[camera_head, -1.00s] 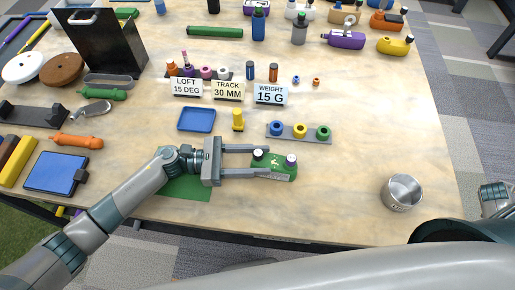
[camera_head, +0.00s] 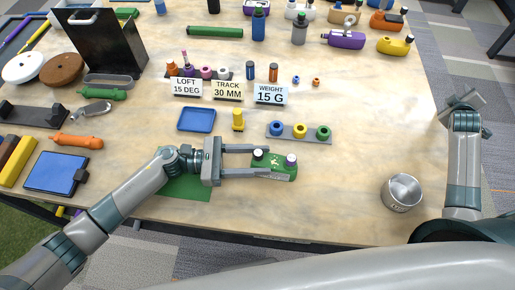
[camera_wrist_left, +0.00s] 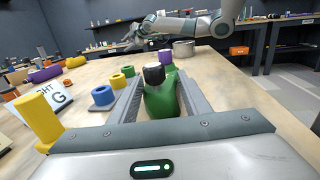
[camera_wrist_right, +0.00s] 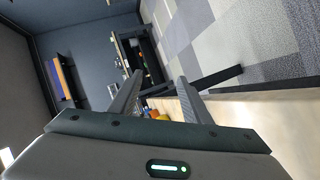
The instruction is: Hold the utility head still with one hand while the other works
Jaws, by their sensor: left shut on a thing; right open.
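In the left wrist view the green head (camera_wrist_left: 162,98) sits between the two fingers. My right gripper (camera_head: 461,103) is raised at the right edge of the table, far from the head. In the right wrist view its fingers (camera_wrist_right: 158,100) are apart with nothing between them.
A metal cup (camera_head: 402,192) stands at the front right. A grey strip with blue, yellow and green rings (camera_head: 300,132) lies just behind the head. A yellow peg (camera_head: 238,120), a blue tray (camera_head: 197,119) and label cards (camera_head: 228,91) stand further back. The table's right middle is clear.

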